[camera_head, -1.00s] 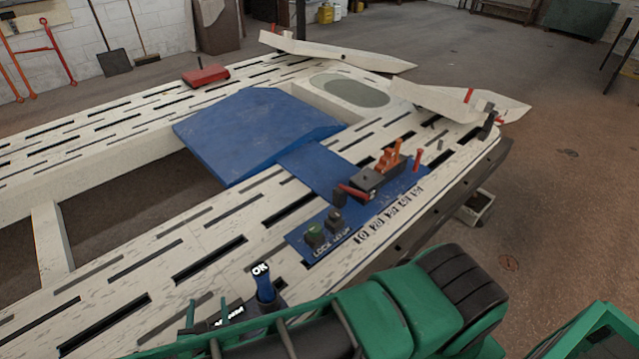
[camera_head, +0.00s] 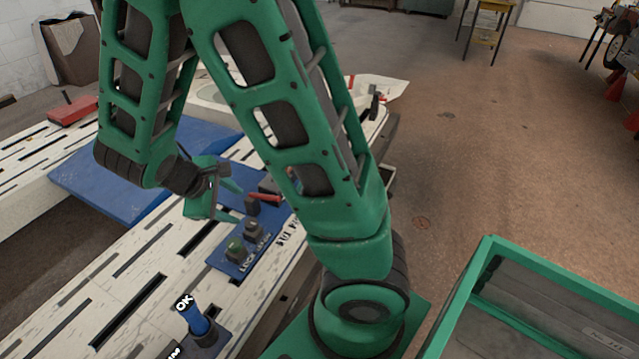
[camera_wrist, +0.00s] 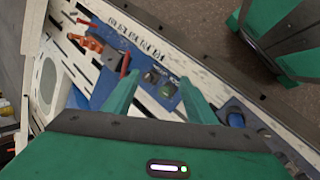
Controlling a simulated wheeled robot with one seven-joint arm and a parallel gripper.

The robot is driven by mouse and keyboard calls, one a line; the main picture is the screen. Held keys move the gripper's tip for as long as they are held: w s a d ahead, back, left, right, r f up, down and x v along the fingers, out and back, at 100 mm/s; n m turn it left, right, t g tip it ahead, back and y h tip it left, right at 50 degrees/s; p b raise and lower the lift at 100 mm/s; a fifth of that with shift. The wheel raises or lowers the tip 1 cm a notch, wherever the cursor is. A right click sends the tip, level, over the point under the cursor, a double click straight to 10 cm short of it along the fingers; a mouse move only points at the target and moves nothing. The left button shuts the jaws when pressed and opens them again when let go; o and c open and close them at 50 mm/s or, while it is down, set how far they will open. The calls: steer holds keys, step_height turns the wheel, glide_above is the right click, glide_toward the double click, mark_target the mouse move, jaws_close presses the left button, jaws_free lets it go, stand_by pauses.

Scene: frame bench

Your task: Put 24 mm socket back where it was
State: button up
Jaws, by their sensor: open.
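My gripper (camera_head: 234,200) is open over the blue panel (camera_head: 228,262) on the bench, with nothing seen between its green fingers. In the wrist view the fingers (camera_wrist: 157,92) spread above two short knob-like pieces, one greenish (camera_wrist: 167,90) and one black (camera_wrist: 150,77). In the head view these stand by the lettering, the greenish one (camera_head: 236,249) left of the black one (camera_head: 253,230). A row of small markings (camera_wrist: 140,31) runs along the panel edge. I cannot tell which piece, if any, is the 24 mm socket; my arm hides part of the panel.
A blue handle (camera_head: 193,318) marked OK stands nearer me. A red box (camera_head: 72,109) lies at the far left. The slotted bench (camera_head: 120,285) is clear at the front left.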

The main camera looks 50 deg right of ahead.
steer(key=s+d+r+m+g+y, duration=0.2)
steer(key=s+d+r+m+y, duration=0.1)
steer(key=s+d+r+m, duration=0.7)
steer(key=s+r+m+y, duration=0.2)
steer(key=s+m+y, duration=0.1)
steer(key=s, duration=0.9)
steer(key=shift+a+r+m+t, duration=0.25)
steer(key=shift+a+m+t, duration=0.05)
steer(key=shift+a+t, duration=0.1)
